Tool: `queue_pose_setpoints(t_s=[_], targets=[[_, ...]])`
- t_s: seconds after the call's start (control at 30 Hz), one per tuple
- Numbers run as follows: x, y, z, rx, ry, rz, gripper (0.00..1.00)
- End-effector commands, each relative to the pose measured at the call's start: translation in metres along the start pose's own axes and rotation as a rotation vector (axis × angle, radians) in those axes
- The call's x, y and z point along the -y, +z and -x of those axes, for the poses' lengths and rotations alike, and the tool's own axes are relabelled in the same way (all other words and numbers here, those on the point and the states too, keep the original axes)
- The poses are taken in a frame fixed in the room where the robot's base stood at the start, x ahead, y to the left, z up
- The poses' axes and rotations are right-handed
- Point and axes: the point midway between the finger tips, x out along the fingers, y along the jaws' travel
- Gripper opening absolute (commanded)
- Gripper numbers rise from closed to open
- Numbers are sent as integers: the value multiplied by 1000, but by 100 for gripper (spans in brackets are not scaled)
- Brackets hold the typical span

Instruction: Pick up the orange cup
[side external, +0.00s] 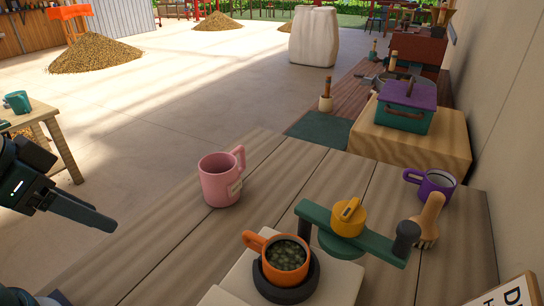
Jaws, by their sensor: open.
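The orange cup (286,272) stands upright near the front middle of the wooden table. Its handle points to the upper left. It holds dark greenish, bean-like pieces. Its lower part sits in a black ring (290,294) on a pale board (232,293). My gripper (106,220) is at the left edge of the view, well to the left of the cup and apart from it. It is open and nothing shows in it. Its fingers overlap from this side, so the gap between them is hidden.
A pink mug (219,185) stands behind and left of the cup. A purple mug (432,186) and a wooden-handled brush (428,220) stand further right. The table's left part is clear.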

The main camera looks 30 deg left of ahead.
Motion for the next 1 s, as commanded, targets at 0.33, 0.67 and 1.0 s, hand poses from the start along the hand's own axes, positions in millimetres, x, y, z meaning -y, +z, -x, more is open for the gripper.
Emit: queue_pose_setpoints(t_s=[0.33,0.67,1.0], targets=[[0,0,0,0,0,10,40],[-5,-39,28,15,11,309,40],[-46,-110,27,160,22,535,40]])
